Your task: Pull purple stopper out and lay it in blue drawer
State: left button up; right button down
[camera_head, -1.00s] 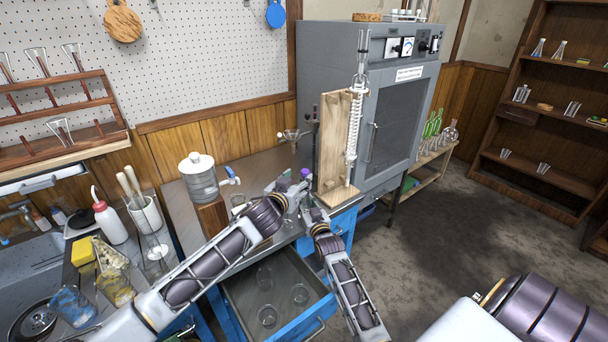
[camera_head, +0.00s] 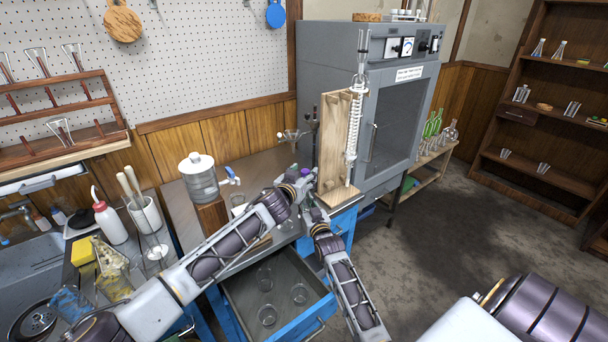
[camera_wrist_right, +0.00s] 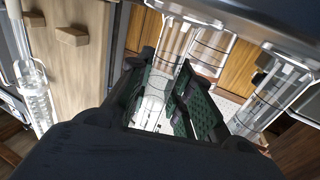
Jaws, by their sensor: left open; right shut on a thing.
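The purple stopper (camera_head: 305,172) shows as a small spot beside the wooden stand in the head view. My left gripper (camera_head: 301,182) is open right by it; its fingers are largely hidden by my wrist, and I cannot tell whether they touch it. My right gripper (camera_wrist_right: 173,98) is shut on a clear glass piece (camera_wrist_right: 153,108), seen between its green-padded fingers in the right wrist view. I cannot tell whether the stopper sits in that glass. The blue drawer (camera_head: 304,320) is pulled open below, with several clear glass vessels in it.
The wooden stand (camera_head: 333,140) with a coiled glass condenser (camera_head: 352,135) rises close to the right of both grippers. A lidded jar with a tap (camera_head: 199,180) stands left on the bench. The grey oven (camera_head: 340,60) is behind. The drawer has bare floor between its glasses.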

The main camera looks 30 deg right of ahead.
aim_at(304, 173)
pick_arm(q)
jog(key=shift+w+d, duration=0.25)
jog(key=shift+d, duration=0.1)
dwell(0.3)
jog(key=c, duration=1.1)
jog(key=shift+r, duration=0.2)
jog(key=shift+r, duration=1.8)
